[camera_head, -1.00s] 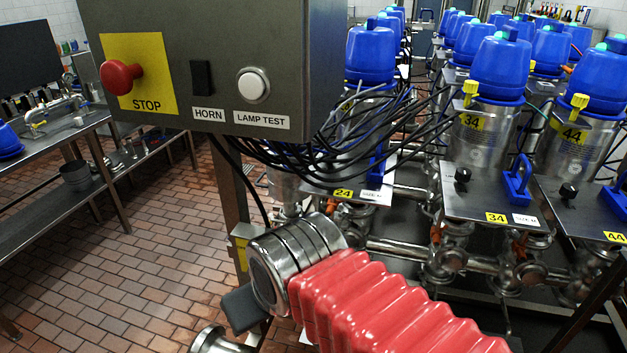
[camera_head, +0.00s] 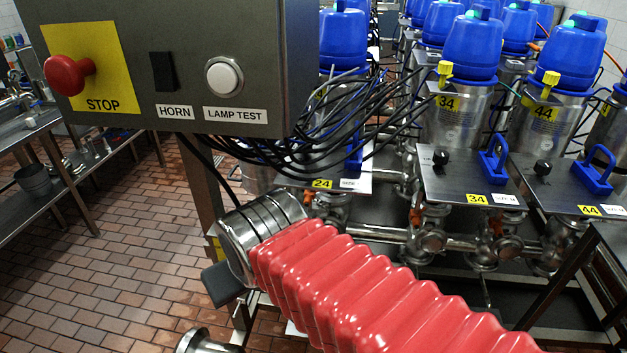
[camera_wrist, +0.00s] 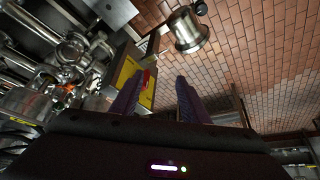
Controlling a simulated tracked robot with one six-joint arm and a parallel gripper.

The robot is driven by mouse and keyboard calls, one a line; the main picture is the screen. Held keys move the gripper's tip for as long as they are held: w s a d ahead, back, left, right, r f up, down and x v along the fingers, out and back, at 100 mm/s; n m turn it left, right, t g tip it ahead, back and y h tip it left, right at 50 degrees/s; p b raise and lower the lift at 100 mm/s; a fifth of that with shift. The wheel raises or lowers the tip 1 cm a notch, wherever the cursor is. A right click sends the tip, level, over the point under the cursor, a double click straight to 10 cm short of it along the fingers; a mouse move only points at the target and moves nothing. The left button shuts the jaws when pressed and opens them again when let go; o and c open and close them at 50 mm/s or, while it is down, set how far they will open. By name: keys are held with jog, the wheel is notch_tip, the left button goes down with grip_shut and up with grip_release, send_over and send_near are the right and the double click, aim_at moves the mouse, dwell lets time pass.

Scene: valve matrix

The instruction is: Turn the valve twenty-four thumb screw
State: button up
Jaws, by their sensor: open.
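Valve 24 (camera_head: 344,42) stands behind the control box, with a blue cap on a steel body. Its plate carries a yellow 24 label (camera_head: 322,184). Hanging black cables cover much of its body and plate, and I cannot make out its thumb screw. My red-sleeved arm reaches across the front of the head view, low and left of valve 34. In the wrist view my gripper (camera_wrist: 157,80) shows two dark purple fingers spread apart, with nothing between them. Beyond them are brick floor, a yellow-marked post and a steel pipe end. The gripper is apart from valve 24.
The control box (camera_head: 170,60) with its red STOP button (camera_head: 68,75) hangs close at the upper left. Cables (camera_head: 300,150) droop from it. Valve 34 (camera_head: 455,110) and valve 44 (camera_head: 540,120) stand to the right. Brick floor (camera_head: 130,240) is open at the left.

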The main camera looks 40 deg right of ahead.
jog(key=d+f+m+g+h, duration=0.15)
jog(key=d+f+m, duration=0.3)
jog(key=d, duration=0.85)
jog(key=d+f+m+h, duration=0.3)
jog(key=d+f, duration=0.2)
jog(key=d, duration=0.7)
jog(key=w+d+m+t+h, duration=0.2)
jog(key=w+d+m+t, duration=0.3)
jog(key=d, duration=0.5)
jog(key=a+r+m+t+y, duration=0.1)
jog(key=m+t, duration=0.1)
jog(key=t, duration=0.1)
jog(key=a+r+m+t+y, duration=0.1)
jog(key=r+m+t+y, duration=0.1)
jog(key=a+r+m+t+y, duration=0.1)
jog(key=m+t+y, duration=0.1)
jog(key=t, duration=0.1)
jog(key=shift+w+r+t, duration=0.25)
jog(key=shift+w+t, duration=0.1)
jog(key=shift+w, duration=0.15)
jog(key=w+d, duration=0.1)
jog(key=w, duration=1.2)
jog(key=shift+w+d, duration=0.25)
jog(key=shift+d, duration=0.1)
